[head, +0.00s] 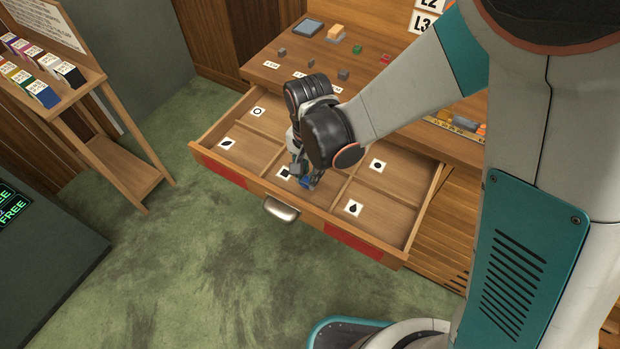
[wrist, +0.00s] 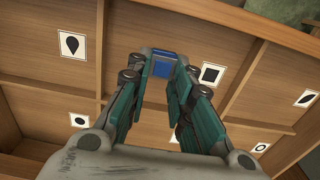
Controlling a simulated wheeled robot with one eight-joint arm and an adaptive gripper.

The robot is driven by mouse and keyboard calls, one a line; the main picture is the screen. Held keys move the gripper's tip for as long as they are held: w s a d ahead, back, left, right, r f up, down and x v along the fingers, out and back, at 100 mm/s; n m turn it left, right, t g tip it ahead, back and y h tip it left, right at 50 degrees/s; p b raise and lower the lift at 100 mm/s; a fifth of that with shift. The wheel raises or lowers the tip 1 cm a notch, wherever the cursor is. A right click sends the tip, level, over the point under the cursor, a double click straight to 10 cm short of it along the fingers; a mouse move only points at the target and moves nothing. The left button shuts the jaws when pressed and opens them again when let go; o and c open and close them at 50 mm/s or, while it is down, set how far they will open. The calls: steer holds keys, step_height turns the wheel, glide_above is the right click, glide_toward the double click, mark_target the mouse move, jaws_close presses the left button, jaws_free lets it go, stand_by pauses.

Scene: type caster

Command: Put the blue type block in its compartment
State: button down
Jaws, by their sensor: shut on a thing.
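The blue type block (wrist: 163,67) is between my fingertips in the wrist view, with a grey edge around its blue face. It also shows as a small blue patch under my gripper in the head view (head: 306,184). My gripper (head: 300,178) points down into the open drawer (head: 232,165), shut on the block. The block is in or just above the front middle compartment, whose label is a black square (wrist: 211,74). The label lies to the right of the block in the wrist view. I cannot tell whether the block touches the compartment floor.
Dividers surround this compartment. Neighbouring front compartments carry a drop label (head: 353,208) and a leaf label (head: 227,143); back ones show a ring (head: 257,112) and a dark dot (head: 377,165). Several blocks, including a red one (head: 385,59), stand on the desktop (head: 300,70) behind.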

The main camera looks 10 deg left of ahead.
steer(key=shift+f+b, duration=1.4)
steer(key=shift+f, duration=0.8)
steer(key=shift+f, duration=0.2)
steer(key=c, duration=1.4)
jaws_free()
steer(key=shift+r, duration=0.1)
step_height(320, 180, up, 12)
steer(key=p, duration=0.4)
steer(key=shift+r, duration=0.15)
